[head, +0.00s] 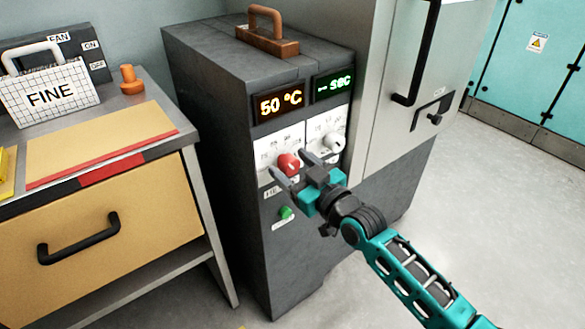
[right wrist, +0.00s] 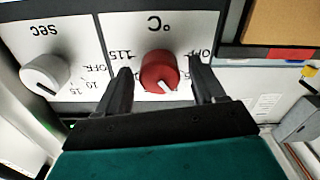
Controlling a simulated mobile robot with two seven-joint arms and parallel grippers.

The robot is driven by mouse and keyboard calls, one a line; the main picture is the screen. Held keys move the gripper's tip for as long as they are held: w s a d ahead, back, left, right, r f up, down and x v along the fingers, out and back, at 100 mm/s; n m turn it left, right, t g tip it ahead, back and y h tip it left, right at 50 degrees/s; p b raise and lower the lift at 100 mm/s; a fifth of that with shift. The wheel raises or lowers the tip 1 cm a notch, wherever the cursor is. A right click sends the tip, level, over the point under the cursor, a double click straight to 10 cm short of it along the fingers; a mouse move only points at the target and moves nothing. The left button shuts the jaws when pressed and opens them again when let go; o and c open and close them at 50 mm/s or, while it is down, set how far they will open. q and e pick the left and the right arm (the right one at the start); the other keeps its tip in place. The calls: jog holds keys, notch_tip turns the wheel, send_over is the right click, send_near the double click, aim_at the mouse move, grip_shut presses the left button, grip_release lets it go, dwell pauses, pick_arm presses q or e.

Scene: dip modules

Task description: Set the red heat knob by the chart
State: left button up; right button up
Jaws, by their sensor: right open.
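The red heat knob (head: 289,164) sits on a white dial plate on the front of a dark grey machine. Above it an orange display (head: 279,103) reads 50 °C. My right gripper (head: 290,168) is open at the knob. In the right wrist view the red knob (right wrist: 160,72) lies between the two spread fingers (right wrist: 163,88), with gaps on both sides. That view is upside down; marks "OFF" and "115" show beside the knob. No chart that I can clearly identify is in view. My left gripper is not in view.
A white knob (head: 334,142) sits right of the red one, under a green display (head: 333,84) reading "-- sec". A green button (head: 286,213) is below. A cabinet with a drawer (head: 110,215) stands left, holding a "FINE" box (head: 50,94).

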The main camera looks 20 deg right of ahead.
jog(key=shift+w+a, duration=0.1)
jog(key=shift+w, duration=0.1)
jog(key=c, duration=1.1)
